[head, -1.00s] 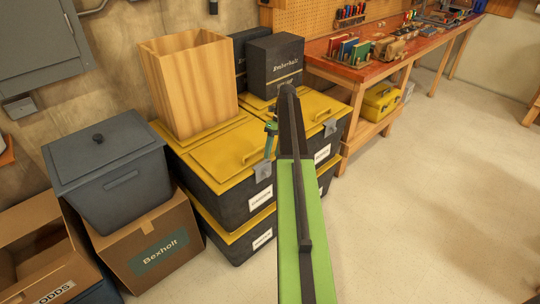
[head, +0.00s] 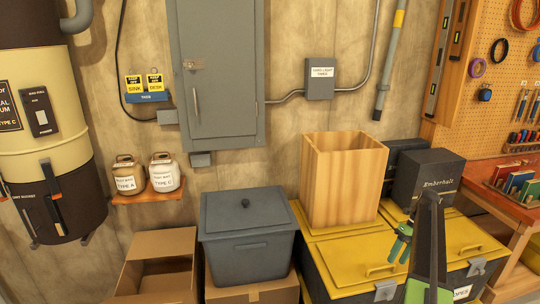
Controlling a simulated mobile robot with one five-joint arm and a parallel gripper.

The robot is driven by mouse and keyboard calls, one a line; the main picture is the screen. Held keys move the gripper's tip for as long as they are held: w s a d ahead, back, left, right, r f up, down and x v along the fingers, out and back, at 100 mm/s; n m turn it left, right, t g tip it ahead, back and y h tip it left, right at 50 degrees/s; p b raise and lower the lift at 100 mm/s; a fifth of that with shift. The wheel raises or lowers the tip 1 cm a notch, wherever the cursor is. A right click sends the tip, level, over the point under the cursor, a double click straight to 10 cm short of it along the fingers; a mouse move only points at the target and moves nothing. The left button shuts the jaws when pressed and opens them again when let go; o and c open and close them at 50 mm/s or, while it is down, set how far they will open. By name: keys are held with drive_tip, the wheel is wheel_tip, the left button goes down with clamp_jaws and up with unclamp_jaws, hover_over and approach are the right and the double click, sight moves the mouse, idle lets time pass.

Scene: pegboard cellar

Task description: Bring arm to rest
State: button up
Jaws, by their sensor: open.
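My arm stands at the lower right of the head view, its green and dark links upright in front of the yellow-lidded bins. My gripper (head: 399,243) shows as a small green part just left of the dark link and is partly hidden by it. It is open, and nothing shows in it. It appears over the yellow lids (head: 345,262); its height above them is hard to tell.
A tall wooden box (head: 342,185) and a black Emberholt box (head: 428,178) stand on the bins. A grey lidded tub (head: 248,240) sits on a cardboard box, beside an open carton (head: 158,265). A red-topped workbench (head: 500,208) is at right.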

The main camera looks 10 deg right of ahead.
drive_tip(key=w+a+n+g+h, duration=0.2)
drive_tip(key=a+n, duration=0.5)
drive_tip(key=a, duration=2.3)
drive_tip(key=s+a+n+t, duration=0.1)
drive_tip(key=s+a+n, duration=0.2)
drive_tip(key=n, duration=0.6)
drive_tip(key=s+a+n+t+h+p, duration=0.1)
drive_tip(key=s+a+n, duration=0.2)
drive_tip(key=a+n, duration=0.3)
drive_tip(key=s+a+n+t+h, duration=0.1)
drive_tip(key=s+a+n, duration=0.3)
drive_tip(key=n, duration=0.9)
drive_tip(key=shift+a+f, duration=0.15)
drive_tip(key=shift+a, duration=0.6)
